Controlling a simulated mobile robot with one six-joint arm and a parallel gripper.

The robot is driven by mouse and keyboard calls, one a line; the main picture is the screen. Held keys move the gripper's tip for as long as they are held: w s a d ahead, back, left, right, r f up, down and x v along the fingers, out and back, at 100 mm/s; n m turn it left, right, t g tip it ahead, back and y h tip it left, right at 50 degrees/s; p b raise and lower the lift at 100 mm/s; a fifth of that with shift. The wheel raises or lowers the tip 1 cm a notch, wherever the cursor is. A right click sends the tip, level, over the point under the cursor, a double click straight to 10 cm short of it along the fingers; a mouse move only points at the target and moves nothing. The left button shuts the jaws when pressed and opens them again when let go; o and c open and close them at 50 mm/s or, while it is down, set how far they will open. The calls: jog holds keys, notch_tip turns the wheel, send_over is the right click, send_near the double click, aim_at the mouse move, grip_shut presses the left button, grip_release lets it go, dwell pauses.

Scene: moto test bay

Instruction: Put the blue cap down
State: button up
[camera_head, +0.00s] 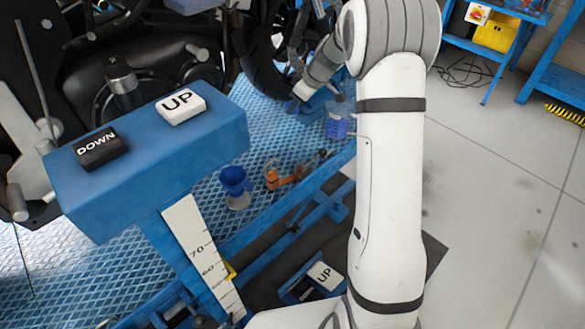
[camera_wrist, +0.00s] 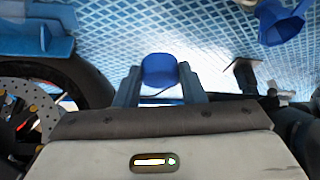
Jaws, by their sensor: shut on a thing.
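The blue cap (camera_wrist: 158,68) sits between the two blue fingers of my gripper (camera_wrist: 160,82) in the wrist view, and they are shut on it. The blue checkered platform shows beyond it. Whether the cap touches any surface cannot be told. In the head view my gripper (camera_head: 297,103) is at the far end of my arm, beside the motorcycle's tyre and over the platform. The cap is not clearly made out there.
A blue funnel-shaped thing (camera_head: 235,182) and an orange item (camera_head: 274,176) stand on the checkered platform (camera_head: 205,212). A container with blue on it (camera_head: 338,127) is near my gripper. A blue beam (camera_head: 165,160) carries DOWN and UP blocks.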

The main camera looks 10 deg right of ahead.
aim_at(292, 154)
jog(key=w+f+n+b, duration=0.1)
jog(key=f+b, duration=0.3)
jog(key=f, duration=0.3)
jog(key=w+f+n+b, duration=0.1)
jog(key=f+b, duration=0.3)
jog(key=f, duration=0.3)
jog(key=w+d+f+n+g+y+b, duration=0.1)
jog(key=f+b, duration=0.3)
jog(key=f, duration=0.3)
jog(key=shift+w+f+b, duration=0.2)
jog(key=shift+f+b, duration=0.05)
jog(key=shift+b, duration=0.1)
jog(key=shift+f, duration=0.1)
jog(key=shift+f+b, duration=0.15)
jog(key=shift+b, duration=0.15)
jog(key=o, duration=1.2)
jog(key=shift+n, duration=0.3)
jog(key=shift+r, duration=0.2)
